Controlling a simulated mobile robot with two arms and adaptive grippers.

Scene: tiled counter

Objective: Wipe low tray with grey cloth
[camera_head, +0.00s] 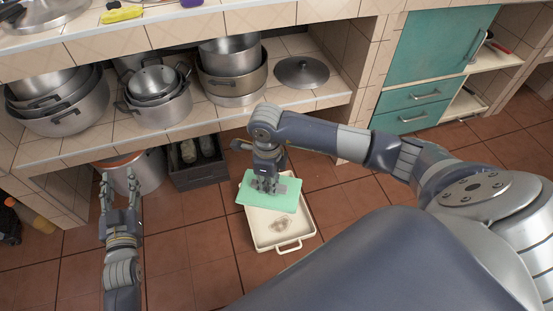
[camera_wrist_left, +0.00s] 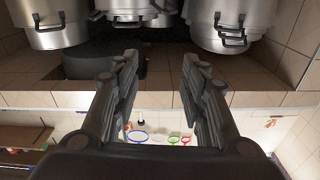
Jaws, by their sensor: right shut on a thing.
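The low tray (camera_head: 297,238) is cream-white, with a handle at its near end, and lies on the floor. A brownish smudge (camera_head: 280,222) marks its inside. A flat mint-green piece (camera_head: 257,202) covers the tray's far part and overhangs its left side. A small grey patch, seemingly the grey cloth (camera_head: 291,186), lies on the green piece at the fingertips of my right gripper (camera_head: 266,187). That gripper points down and is shut on it; its fingertips are partly hidden. My left gripper (camera_head: 119,187) is open and empty, left of the tray; its spread fingers show in the left wrist view (camera_wrist_left: 158,80).
A large pot (camera_head: 140,178) and a dark crate (camera_head: 200,173) with bottles stand under the tiled counter, left of the tray. Pots (camera_head: 160,105) fill the shelf above. Open floor (camera_head: 190,255) lies between my left gripper and the tray.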

